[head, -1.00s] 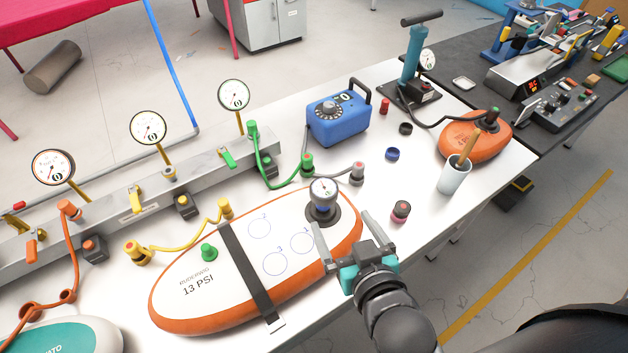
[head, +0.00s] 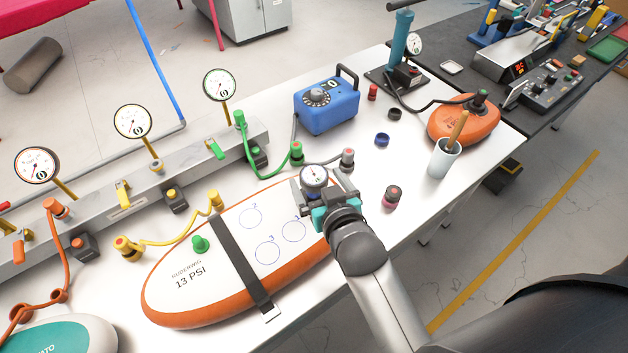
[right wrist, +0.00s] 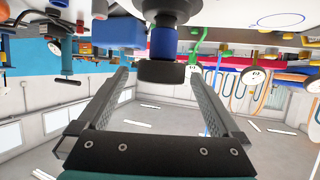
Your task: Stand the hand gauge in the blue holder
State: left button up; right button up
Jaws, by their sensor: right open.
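The hand gauge (head: 314,177), with a round white dial and a blue body, stands upright on the far right end of the white and orange board. The right wrist view, upside down, shows its blue body (right wrist: 162,43). My right gripper (head: 320,187) is open, its fingers on either side of the gauge; I cannot tell whether they touch it. The gripper partly hides the gauge's lower part and dark base. The blue holder (head: 382,139) is a small ring on the white table, right of and beyond the gauge, and looks empty. My left gripper is not in view.
Near the gauge are a grey-capped connector (head: 347,160), a dark pink-based piece (head: 392,196) and a black ring (head: 394,114). A blue pump box (head: 325,105) stands behind. A white cup (head: 444,160) and an orange float (head: 463,122) are at the right.

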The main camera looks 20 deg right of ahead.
aim_at(311, 172)
jog(key=x, duration=0.5)
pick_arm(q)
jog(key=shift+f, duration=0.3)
pick_arm(e)
jog(key=shift+s, duration=0.1)
